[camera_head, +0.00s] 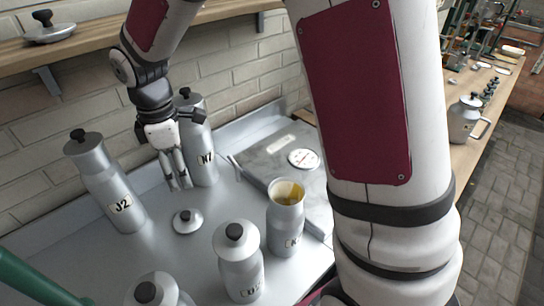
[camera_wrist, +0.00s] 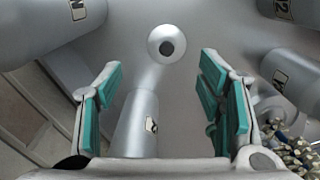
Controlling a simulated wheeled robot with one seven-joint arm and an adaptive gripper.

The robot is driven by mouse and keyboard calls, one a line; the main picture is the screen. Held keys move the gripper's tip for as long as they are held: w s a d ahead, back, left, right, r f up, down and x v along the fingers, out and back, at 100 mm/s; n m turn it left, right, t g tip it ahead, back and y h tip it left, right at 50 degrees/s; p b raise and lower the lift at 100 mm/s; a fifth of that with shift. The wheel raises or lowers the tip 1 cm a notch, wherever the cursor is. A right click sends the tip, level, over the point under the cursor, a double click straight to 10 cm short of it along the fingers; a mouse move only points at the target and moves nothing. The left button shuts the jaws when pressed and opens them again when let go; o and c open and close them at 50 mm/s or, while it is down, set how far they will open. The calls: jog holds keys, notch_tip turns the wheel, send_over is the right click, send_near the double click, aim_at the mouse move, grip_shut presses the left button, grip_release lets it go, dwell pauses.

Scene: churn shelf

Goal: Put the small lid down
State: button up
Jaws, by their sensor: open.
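The small lid (camera_head: 187,220) is a grey disc with a black knob. It lies flat on the grey metal worktop (camera_head: 165,262). In the wrist view the small lid (camera_wrist: 167,45) is beyond the fingertips, centred between them. My gripper (camera_head: 179,184) is above the worktop, just behind the lid in the head view, pointing down, open and empty. The fingers show apart in the wrist view (camera_wrist: 160,88). An open can (camera_head: 286,205) without a lid, with yellowish contents inside, stands to the right of the lid.
Lidded can J2 (camera_head: 110,190) stands to the left, and another lidded can (camera_head: 199,150) stands close behind my gripper. Two more lidded cans (camera_head: 239,265) are at the front. A larger lid (camera_head: 49,28) sits on the wooden shelf (camera_head: 105,38). A scale (camera_head: 275,152) is at the right.

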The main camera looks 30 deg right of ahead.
jog(key=s+d+r+m+t, duration=0.1)
jog(key=s+d+r+m, duration=0.3)
jog(key=s, duration=0.3)
jog(key=s+d+r+m+t, duration=0.2)
jog(key=s+d+r+m, duration=0.2)
jog(key=s, duration=0.4)
jog(key=s+d+r+m+t, duration=0.1)
jog(key=s+d+r+m, duration=0.3)
jog(key=s+r+m, duration=0.2)
jog(key=shift+s+d+m+t, duration=0.15)
jog(key=shift+s+m+t, duration=0.15)
jog(key=shift+s+m, duration=0.5)
